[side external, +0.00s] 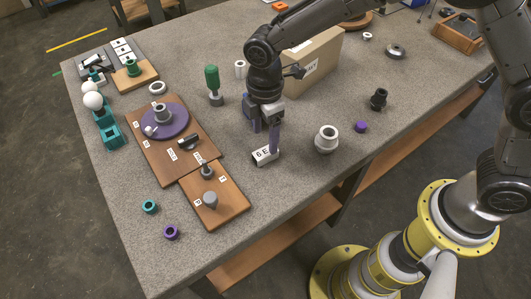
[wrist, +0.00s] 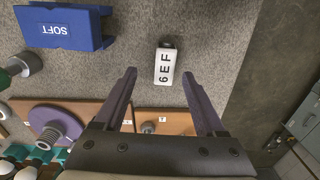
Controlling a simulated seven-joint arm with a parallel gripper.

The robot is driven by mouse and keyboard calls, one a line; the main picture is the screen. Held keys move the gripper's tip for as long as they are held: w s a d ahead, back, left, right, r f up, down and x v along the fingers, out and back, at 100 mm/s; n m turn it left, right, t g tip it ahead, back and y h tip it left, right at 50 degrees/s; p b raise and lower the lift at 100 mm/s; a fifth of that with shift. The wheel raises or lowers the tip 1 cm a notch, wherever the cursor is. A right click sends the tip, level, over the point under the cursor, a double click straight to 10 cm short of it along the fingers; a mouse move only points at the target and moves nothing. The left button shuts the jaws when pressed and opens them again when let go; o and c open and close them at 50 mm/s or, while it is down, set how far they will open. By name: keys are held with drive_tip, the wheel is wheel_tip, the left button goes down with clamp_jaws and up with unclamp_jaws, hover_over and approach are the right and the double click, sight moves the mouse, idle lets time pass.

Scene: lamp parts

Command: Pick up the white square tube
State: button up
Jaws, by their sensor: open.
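My gripper (wrist: 159,75) is open and empty. In the wrist view the tube appears between and slightly beyond the two purple fingertips, with gaps on both sides. Whether the fingertips are level with the tube or above it I cannot tell.
A blue piece marked SOFT (wrist: 60,27) is left of the tube in the wrist view. Wooden boards (side external: 231,199) with posts lie to the left in the side view. The table's front edge is nearby.

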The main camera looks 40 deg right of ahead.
sight(265, 151)
drive_tip(key=f, duration=0.5)
drive_tip(key=shift+s+a, duration=0.2)
drive_tip(key=shift+s, duration=0.15)
clamp_jaws()
